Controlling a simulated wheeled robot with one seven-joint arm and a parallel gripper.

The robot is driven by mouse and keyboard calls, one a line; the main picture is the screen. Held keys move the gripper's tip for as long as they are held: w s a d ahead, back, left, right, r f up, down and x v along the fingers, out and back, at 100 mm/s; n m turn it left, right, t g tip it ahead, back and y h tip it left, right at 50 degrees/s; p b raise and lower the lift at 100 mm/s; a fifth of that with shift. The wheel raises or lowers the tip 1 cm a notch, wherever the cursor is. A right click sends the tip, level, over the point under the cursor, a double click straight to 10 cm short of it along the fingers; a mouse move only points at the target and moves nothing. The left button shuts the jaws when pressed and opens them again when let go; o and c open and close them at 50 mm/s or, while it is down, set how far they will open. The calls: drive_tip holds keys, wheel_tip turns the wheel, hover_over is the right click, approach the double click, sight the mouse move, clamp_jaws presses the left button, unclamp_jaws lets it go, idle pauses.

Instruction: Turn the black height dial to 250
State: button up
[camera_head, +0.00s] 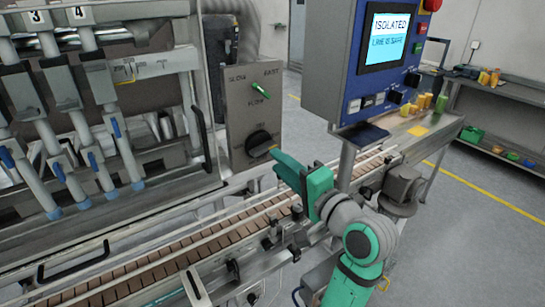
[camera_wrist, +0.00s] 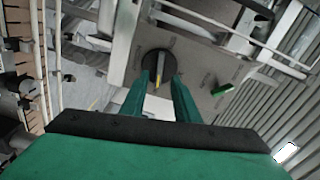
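The black height dial (camera_head: 260,143) sits low on the grey control panel, below the green flow knob (camera_head: 260,91). A yellow mark shows at its lower right edge in the head view. The numbers around it are too small to read surely. In the wrist view the dial (camera_wrist: 154,58) lies just beyond my fingertips, with its yellow-marked ridge seen between them. My green gripper (camera_head: 276,160) is beside the dial, at its lower right. In the wrist view my gripper (camera_wrist: 163,78) has its two fingers apart with nothing held. I cannot tell whether they touch the dial.
The conveyor (camera_head: 180,250) runs below the panel, with rails and brackets close to my arm. A blue control box (camera_head: 345,85) with a screen reading "ISOLATED" stands to the right. A black handle (camera_head: 203,140) is left of the panel. Open floor lies right.

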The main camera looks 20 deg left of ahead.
drive_tip(key=v, duration=0.5)
drive_tip(key=d+f+m+t+h, duration=0.2)
drive_tip(key=f, duration=0.6)
drive_tip(key=d+f+m+t+h, duration=0.1)
drive_tip(key=d+f+t+h, duration=0.15)
drive_tip(key=f, duration=0.65)
drive_tip(key=s+d+f+h, duration=0.2)
drive_tip(key=s+f+h, duration=0.15)
drive_tip(key=f, duration=0.35)
drive_tip(key=s+d+f+h, duration=0.2)
drive_tip(key=s+f, duration=0.2)
drive_tip(key=f, duration=0.4)
drive_tip(key=s+d+f+n+h, duration=0.1)
drive_tip(key=s+d+f+h, duration=0.1)
drive_tip(key=s+f, duration=0.35)
drive_tip(key=s+d+f+n+h, duration=0.2)
drive_tip(key=s, duration=0.7)
drive_tip(key=s+a+r+n, duration=0.1)
drive_tip(key=s+n, duration=0.4)
drive_tip(key=s, duration=1.1)
drive_tip(key=shift+r+n, duration=0.3)
drive_tip(key=shift+r, duration=0.4)
